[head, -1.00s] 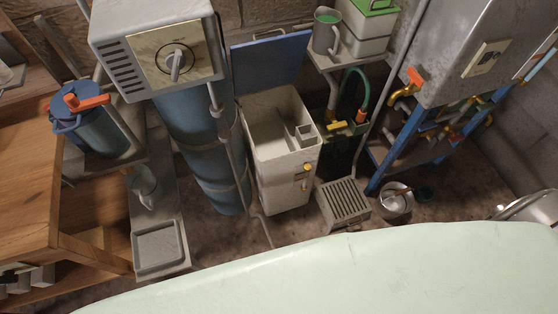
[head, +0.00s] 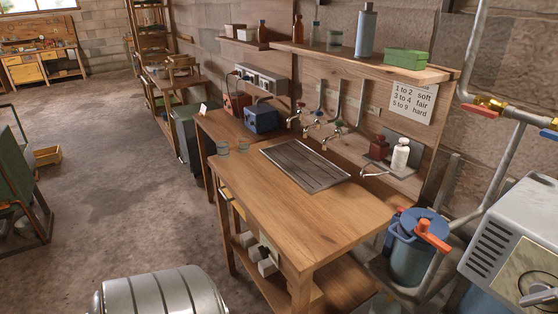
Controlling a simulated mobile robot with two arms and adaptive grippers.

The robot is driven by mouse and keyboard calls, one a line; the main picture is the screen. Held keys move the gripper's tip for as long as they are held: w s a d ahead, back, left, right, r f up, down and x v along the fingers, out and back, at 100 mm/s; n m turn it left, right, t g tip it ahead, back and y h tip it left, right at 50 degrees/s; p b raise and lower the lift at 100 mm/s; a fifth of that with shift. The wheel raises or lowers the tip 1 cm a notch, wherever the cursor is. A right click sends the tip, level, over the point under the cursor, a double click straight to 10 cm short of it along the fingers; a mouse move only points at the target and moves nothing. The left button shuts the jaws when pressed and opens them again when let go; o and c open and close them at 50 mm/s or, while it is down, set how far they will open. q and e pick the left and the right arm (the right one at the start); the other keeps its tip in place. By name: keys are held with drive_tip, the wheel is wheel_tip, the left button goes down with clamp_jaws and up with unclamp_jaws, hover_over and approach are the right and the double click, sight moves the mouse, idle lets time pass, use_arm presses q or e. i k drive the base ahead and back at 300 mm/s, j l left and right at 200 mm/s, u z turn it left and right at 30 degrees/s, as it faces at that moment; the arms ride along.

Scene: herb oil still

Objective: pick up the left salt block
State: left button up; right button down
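Pale, squarish blocks, which look like the salt blocks, sit in a row on the lower shelf under the front end of the wooden workbench (head: 300,215). One pale block (head: 247,239) is farther left and another pale block (head: 267,267) is nearer, to its right. The bench top and a small light fitting partly hide them, so their exact number and edges are hard to tell. Neither of my grippers is in view.
A ribbed steel drum (head: 160,293) stands at the bottom, left of the bench. A blue canister with an orange handle (head: 417,248) and a grey machine (head: 515,245) stand to the right. The concrete floor (head: 115,205) left of the bench is largely clear.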

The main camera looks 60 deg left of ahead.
sight(246, 239)
drive_tip(key=u, duration=2.1)
drive_tip(key=i+j+z, duration=0.15)
drive_tip(key=z, duration=0.25)
drive_tip(key=j+z, duration=0.25)
drive_tip(key=z, duration=0.15)
drive_tip(key=i+j+z, duration=0.15)
drive_tip(key=j+z, duration=0.4)
drive_tip(key=z, duration=0.25)
